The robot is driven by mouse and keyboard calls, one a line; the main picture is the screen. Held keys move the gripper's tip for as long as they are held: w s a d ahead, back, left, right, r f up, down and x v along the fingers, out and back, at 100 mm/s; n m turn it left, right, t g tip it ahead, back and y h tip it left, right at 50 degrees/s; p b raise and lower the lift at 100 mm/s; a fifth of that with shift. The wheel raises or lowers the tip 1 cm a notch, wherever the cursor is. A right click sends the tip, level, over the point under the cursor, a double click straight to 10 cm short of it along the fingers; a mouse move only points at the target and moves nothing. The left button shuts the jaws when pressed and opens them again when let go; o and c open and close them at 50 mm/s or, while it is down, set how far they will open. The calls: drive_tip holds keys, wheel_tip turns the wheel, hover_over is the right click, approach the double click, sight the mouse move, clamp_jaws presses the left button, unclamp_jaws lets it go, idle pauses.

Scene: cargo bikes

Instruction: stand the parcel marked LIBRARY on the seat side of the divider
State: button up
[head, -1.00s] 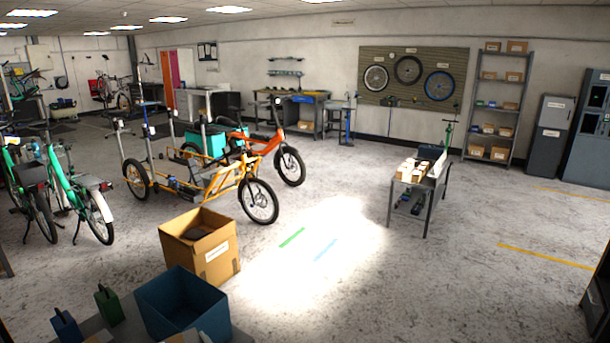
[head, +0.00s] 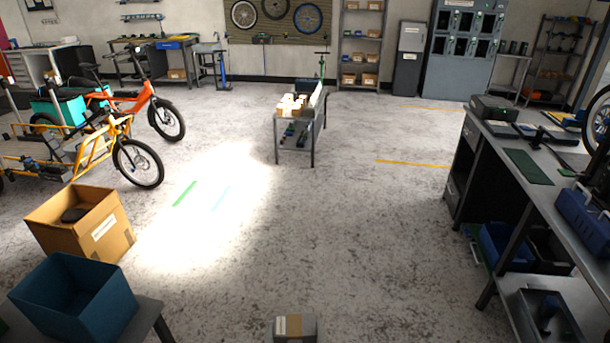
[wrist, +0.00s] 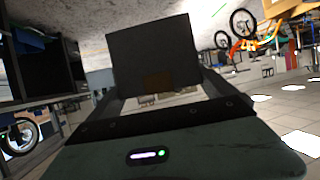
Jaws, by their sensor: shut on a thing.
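My gripper (wrist: 163,108) is shut on a dark box-like parcel (wrist: 150,45) in the wrist view. The parcel's near face is in shadow, and no marking on it can be read. At the bottom edge of the head view is a small grey block with a tan band and a white label (head: 296,328); its lettering is too small to read. The yellow cargo bike (head: 85,150) stands at the left, with the orange bike (head: 135,100) behind it and teal boxes (head: 50,108) beside that. I cannot make out a divider.
A small metal cart (head: 298,133) with pale parcels stands mid-floor. A cardboard box (head: 55,228) and a blue bin (head: 75,310) are at the lower left. A long workbench (head: 545,190) lines the right. The floor between is open.

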sight(307, 336)
drive_tip(key=d, duration=0.1)
drive_tip(key=s+d, duration=0.1)
drive_tip(key=d, duration=0.1)
drive_tip(key=shift+r+m+h+p, duration=0.2)
drive_tip(key=shift+m+h+p, duration=0.1)
drive_tip(key=shift+h+p, duration=0.1)
drive_tip(key=s+r+p, duration=0.5)
drive_tip(key=r+p, duration=0.3)
drive_tip(key=p, duration=0.2)
drive_tip(key=s+r+p, duration=0.4)
drive_tip(key=r+p, duration=0.4)
drive_tip(key=p, duration=0.1)
drive_tip(key=shift+s+a+p, duration=0.2)
drive_tip(key=shift+s+p, duration=0.15)
